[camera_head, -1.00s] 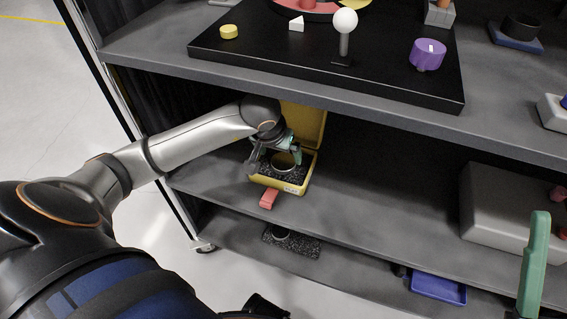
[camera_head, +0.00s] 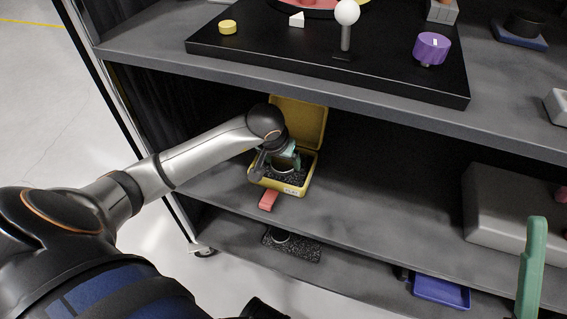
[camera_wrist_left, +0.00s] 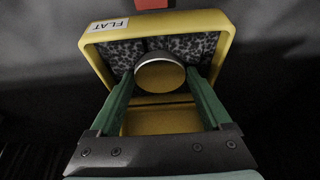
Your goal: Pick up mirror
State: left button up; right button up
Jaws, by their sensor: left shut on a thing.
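The mirror is a small round disc with a metal rim (camera_wrist_left: 160,74), between the green fingertips of my left gripper (camera_wrist_left: 161,88) in the left wrist view. My left gripper is shut on it, inside the open yellow case (camera_wrist_left: 205,20). In the head view the case (camera_head: 307,184) stands on the middle shelf with its lid raised, and my left gripper (camera_head: 287,161) reaches down into it. The gripper partly hides the mirror (camera_head: 283,169) there. The case has a dark speckled lining. One green finger of my right gripper (camera_head: 532,265) shows at the lower right.
A red block (camera_head: 268,200) lies in front of the case. The upper shelf (camera_head: 150,45) overhangs my left wrist and holds a black board (camera_head: 270,55). A grey box (camera_head: 495,213) stands to the right. The shelf between is clear.

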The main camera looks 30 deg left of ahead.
pick_arm(q)
jog(key=c, duration=0.6)
